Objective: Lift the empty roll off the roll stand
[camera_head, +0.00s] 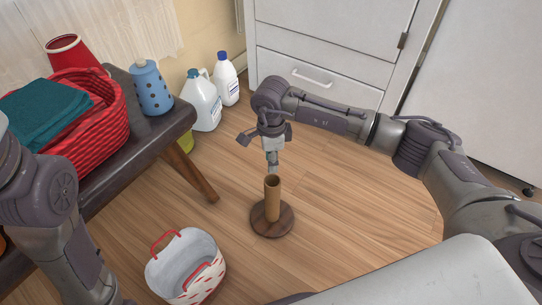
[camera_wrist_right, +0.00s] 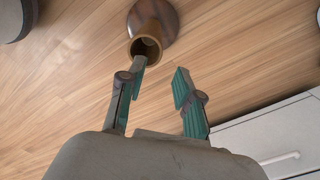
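The empty roll (camera_head: 272,196) is a brown cardboard tube. It stands upright on the roll stand (camera_head: 272,221), a round dark wooden base on the floor. My right gripper (camera_head: 272,166) is just above the roll's top in the head view, pointing down. In the right wrist view the gripper (camera_wrist_right: 160,78) is open and empty. The roll (camera_wrist_right: 146,44) is beyond the left fingertip there, with its open end facing the camera, and the stand (camera_wrist_right: 166,17) is behind it. I cannot tell if that fingertip touches the rim. My left gripper is out of view; only my left arm shows.
A white basket with red handles (camera_head: 168,271) stands on the floor left of the stand. A dark bench (camera_head: 160,132) holds a red basket (camera_head: 112,125) and a blue bottle (camera_head: 151,90). White jugs (camera_head: 204,103) stand by the wall. The floor right of the stand is clear.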

